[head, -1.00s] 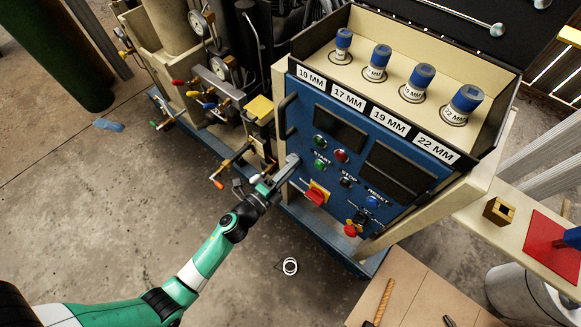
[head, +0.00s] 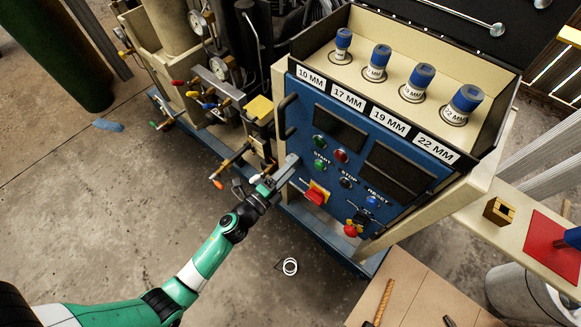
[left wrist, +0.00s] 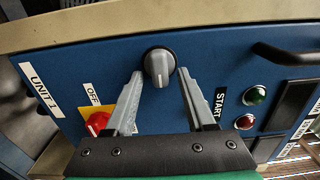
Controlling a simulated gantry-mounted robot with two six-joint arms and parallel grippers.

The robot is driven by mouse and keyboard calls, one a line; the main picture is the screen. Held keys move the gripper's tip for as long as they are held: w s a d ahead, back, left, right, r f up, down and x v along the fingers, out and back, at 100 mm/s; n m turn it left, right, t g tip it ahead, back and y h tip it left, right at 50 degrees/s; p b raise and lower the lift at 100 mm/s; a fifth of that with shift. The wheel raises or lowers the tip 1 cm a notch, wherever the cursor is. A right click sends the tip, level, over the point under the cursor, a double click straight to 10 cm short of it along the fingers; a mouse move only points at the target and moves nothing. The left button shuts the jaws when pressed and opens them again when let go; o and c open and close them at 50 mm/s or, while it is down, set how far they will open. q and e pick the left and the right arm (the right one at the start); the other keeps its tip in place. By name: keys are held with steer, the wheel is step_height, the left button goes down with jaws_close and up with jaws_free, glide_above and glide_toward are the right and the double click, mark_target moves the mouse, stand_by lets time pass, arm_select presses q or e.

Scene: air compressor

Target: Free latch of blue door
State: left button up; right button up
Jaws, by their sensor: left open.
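The blue door (head: 330,188) is the front panel of the compressor cabinet and appears closed. Its latch, a round grey knob (left wrist: 159,66), shows in the left wrist view on the blue panel. My left gripper (head: 284,170) is at the panel's left edge in the head view. In the left wrist view my left gripper (left wrist: 157,85) is open, with one finger on each side of the knob and gaps to both. In the head view the knob is hidden by the gripper. My right gripper is not in view.
A red switch on a yellow plate (left wrist: 98,122) sits close to the left finger, and a black door handle (left wrist: 285,54) is at upper right. Green and red buttons (head: 320,142) are on the panel. Several sockets (head: 376,62) stand on the top tray.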

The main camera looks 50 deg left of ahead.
arm_select(q)
steer(key=s+d+p, duration=0.1)
steer(key=s, duration=1)
steer(key=shift+s, duration=0.3)
